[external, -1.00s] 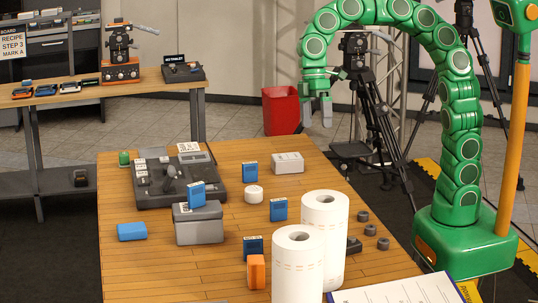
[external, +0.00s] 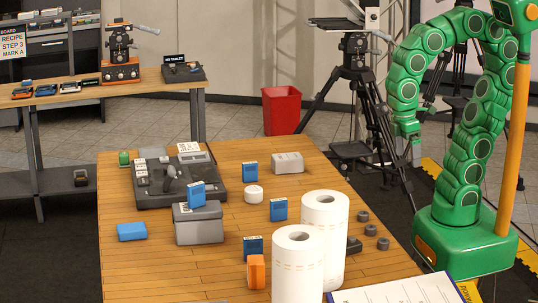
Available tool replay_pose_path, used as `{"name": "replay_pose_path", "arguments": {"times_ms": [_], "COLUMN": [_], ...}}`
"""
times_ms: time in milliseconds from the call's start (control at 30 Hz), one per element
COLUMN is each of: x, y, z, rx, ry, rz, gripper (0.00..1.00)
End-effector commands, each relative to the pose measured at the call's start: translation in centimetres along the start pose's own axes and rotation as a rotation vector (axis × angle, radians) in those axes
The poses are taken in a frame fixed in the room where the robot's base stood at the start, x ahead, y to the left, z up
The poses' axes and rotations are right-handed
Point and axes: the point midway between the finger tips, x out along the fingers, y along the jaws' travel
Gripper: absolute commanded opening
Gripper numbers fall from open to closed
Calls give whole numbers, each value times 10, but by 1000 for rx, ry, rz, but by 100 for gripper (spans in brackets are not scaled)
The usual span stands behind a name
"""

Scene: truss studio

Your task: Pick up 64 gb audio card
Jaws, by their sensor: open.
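Several small blue cards with pale label strips are on the wooden table. One card (external: 250,172) stands near the back, one card (external: 278,210) stands in the middle, and one card (external: 253,245) stands nearer the front, partly behind an orange block. Another blue card (external: 197,195) stands on or against a grey box (external: 199,228). The labels are too small to read, so I cannot tell which is the 64 gb audio card. My gripper (external: 408,148) is open and empty, pointing down off the table's right side, apart from all cards.
Two paper rolls (external: 326,225) stand at the front right. An orange block (external: 256,272), a blue block (external: 131,231), a white puck (external: 253,193), a light box (external: 288,162) and a dark control panel (external: 155,190) share the table (external: 185,275). Black tripods stand behind.

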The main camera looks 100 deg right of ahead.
Motion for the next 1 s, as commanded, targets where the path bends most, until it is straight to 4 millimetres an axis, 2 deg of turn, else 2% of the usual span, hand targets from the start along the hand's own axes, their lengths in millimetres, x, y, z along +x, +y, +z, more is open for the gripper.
{"name": "replay_pose_path", "arguments": {"times_ms": [133,333,533,567,700,1000], "x": [17,25,25,25,25,25], "y": [4,5,5,5,5,6], "z": [23,33,33,33,33,31], "rx": [44,66,66,66,66,67], "ry": [-12,-16,-16,-16,-17,-15], "rz": [22,30,30,30,30,32], "gripper": [100,100,71,69,47,47]}}
